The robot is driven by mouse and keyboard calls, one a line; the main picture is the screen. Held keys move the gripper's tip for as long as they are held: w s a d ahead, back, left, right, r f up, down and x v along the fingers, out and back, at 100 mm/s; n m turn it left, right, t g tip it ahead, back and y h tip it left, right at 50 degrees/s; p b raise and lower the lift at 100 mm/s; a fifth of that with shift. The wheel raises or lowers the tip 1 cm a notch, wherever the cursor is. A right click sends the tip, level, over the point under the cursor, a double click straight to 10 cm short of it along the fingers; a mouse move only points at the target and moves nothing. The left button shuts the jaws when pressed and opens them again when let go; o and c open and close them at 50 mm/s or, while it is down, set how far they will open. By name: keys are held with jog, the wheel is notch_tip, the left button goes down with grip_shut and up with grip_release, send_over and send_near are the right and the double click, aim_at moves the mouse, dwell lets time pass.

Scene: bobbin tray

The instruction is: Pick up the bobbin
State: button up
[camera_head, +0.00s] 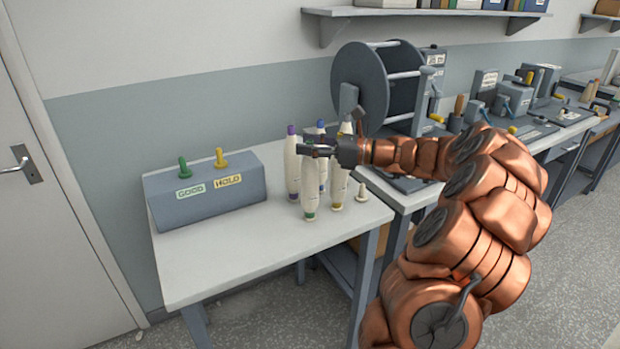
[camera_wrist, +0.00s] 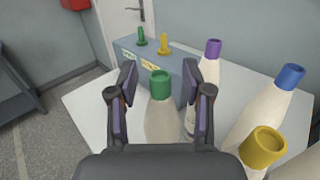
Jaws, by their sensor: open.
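Several cream bobbins with coloured tips stand upright in a group on the white table (camera_head: 210,272). In the wrist view, the green-tipped bobbin (camera_wrist: 160,118) stands between my open gripper fingers (camera_wrist: 158,105), with space on both sides. The purple-tipped bobbin (camera_wrist: 209,72) is just behind and right of it. The blue-tipped bobbin (camera_wrist: 268,110) and yellow-tipped bobbin (camera_wrist: 262,150) are further right. In the head view, my gripper (camera_head: 318,151) is at the upper part of the group and partly covers it. The green-tipped bobbin's lower part (camera_head: 310,205) shows beneath my gripper.
A grey block (camera_head: 207,203) with GOOD and HOLD labels and a green and a yellow peg stands left of the bobbins. A large reel (camera_head: 362,85) stands behind. The table's front left is clear.

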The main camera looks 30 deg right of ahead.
jog(key=shift+c, duration=0.4)
grip_shut()
